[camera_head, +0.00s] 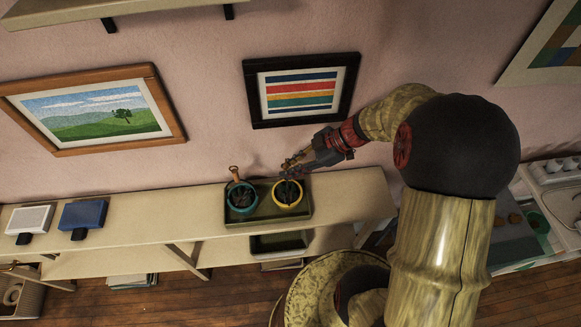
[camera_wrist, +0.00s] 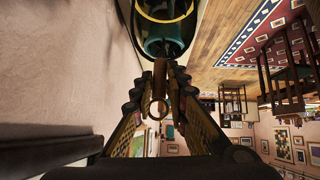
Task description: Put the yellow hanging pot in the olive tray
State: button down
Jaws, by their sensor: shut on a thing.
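The yellow hanging pot (camera_head: 287,194), with dark contents, is at the right half of the olive tray (camera_head: 266,214) on the long shelf in the head view. I cannot tell whether its base touches the tray floor. My gripper (camera_head: 296,163) is above and just behind the pot, shut on its brown hanger. In the wrist view, my fingertips (camera_wrist: 160,76) close on the brown hanger (camera_wrist: 159,92), which ends in a ring.
A teal pot (camera_head: 242,200) with a brown hanger (camera_head: 234,173) stands at the tray's left, close beside the yellow pot. A blue item (camera_head: 83,213) and a white item (camera_head: 30,218) lie further left. A framed striped picture (camera_head: 300,90) hangs behind. The shelf right of the tray is clear.

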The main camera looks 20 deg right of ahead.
jog(key=c, duration=1.7)
grip_release()
jog(key=shift+c, duration=0.2)
jog(key=shift+r, duration=0.1)
jog(key=v, duration=1.2)
jog(key=s+a+r+m+t+h, duration=0.2)
jog(key=s+a+r+m+h, duration=0.6)
jog(key=r+m, duration=0.6)
jog(key=s+a, duration=0.2)
jog(key=shift+s+a+m+h+p, duration=0.2)
jog(key=shift+a+m+h+p, duration=0.1)
jog(key=shift+a+m, duration=0.1)
